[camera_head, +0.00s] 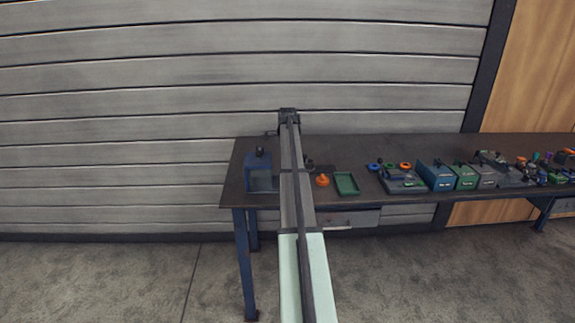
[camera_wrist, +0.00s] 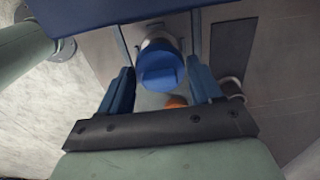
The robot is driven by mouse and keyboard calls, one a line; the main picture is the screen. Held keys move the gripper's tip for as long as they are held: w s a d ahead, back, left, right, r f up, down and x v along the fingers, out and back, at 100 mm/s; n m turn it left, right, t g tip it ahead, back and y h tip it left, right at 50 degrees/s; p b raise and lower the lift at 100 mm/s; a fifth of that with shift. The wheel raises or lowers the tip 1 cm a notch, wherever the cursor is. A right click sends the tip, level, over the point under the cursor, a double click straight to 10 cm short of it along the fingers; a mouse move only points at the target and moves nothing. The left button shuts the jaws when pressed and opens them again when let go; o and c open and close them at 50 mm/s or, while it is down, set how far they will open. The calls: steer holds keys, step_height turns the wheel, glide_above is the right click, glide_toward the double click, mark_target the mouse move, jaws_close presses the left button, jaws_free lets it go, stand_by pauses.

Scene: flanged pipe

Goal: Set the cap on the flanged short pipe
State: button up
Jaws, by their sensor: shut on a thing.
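In the wrist view my gripper (camera_wrist: 160,60) has a blue finger on each side and is shut on a blue, round, cap-like piece (camera_wrist: 160,72). A pale round rim shows just behind this piece; I cannot tell whether the two touch. An orange thing (camera_wrist: 175,100) shows partly below the blue piece. In the head view my arm hides the gripper and what it holds.
In the head view a blue box-like fixture (camera_head: 258,177) stands on the dark table (camera_head: 400,147), left of my arm. An orange piece (camera_head: 322,181) and a green tray (camera_head: 346,184) lie right of it. Bins (camera_head: 437,176) and several small parts fill the right side.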

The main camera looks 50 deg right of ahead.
steer(key=shift+f, duration=0.75)
stand_by(0.3)
steer(key=o, duration=1.2)
steer(key=shift+r, duration=0.2)
steer(key=shift+r, duration=3.35)
